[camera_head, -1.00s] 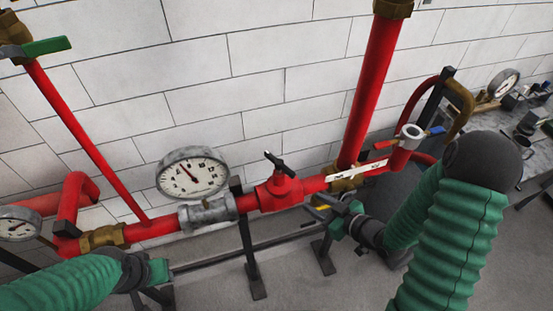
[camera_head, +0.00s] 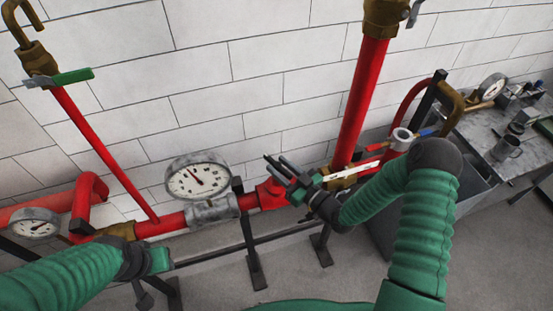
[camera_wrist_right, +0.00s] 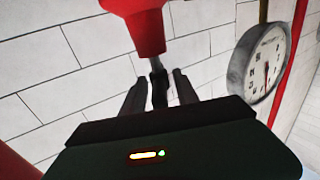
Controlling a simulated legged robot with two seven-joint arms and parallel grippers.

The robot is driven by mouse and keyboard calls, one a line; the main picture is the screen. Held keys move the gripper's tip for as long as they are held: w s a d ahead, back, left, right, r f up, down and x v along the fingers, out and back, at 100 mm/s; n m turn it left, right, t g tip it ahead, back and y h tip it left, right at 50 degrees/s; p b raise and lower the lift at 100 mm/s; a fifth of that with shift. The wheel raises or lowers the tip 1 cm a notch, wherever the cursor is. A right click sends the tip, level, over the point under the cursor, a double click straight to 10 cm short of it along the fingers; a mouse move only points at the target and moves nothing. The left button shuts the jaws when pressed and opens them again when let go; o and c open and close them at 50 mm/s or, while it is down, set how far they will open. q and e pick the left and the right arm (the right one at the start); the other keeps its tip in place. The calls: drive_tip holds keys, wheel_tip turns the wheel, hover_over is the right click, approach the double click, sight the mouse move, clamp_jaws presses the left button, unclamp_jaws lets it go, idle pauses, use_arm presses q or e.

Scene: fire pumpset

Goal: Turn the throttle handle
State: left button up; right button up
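The red valve body (camera_head: 269,193) sits on the horizontal red pipe. It also shows at the top of the right wrist view (camera_wrist_right: 145,28), with a metal stem and the dark throttle handle (camera_wrist_right: 159,88) extending from it. My right gripper (camera_head: 277,167) is at the valve top, where it mostly hides the handle in the head view. In the right wrist view its two fingers (camera_wrist_right: 159,92) stand open on either side of the handle, with gaps visible. My left gripper (camera_head: 158,260) is low on the left, away from the valve; its fingers cannot be made out.
A pressure gauge (camera_head: 198,178) stands on the pipe left of the valve. A white-handled lever (camera_head: 353,173) and the upright red pipe (camera_head: 365,105) are close on the right. A grey bench (camera_head: 484,135) is at far right. A tiled wall (camera_head: 260,75) is behind.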

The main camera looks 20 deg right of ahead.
drive_tip(key=shift+w+a, duration=0.2)
drive_tip(key=shift+w, duration=0.45)
drive_tip(key=shift+w+a+f, duration=0.1)
drive_tip(key=shift+w+f, duration=0.05)
drive_tip(key=shift+c, duration=0.3)
drive_tip(key=shift+a, duration=0.1)
clamp_jaws()
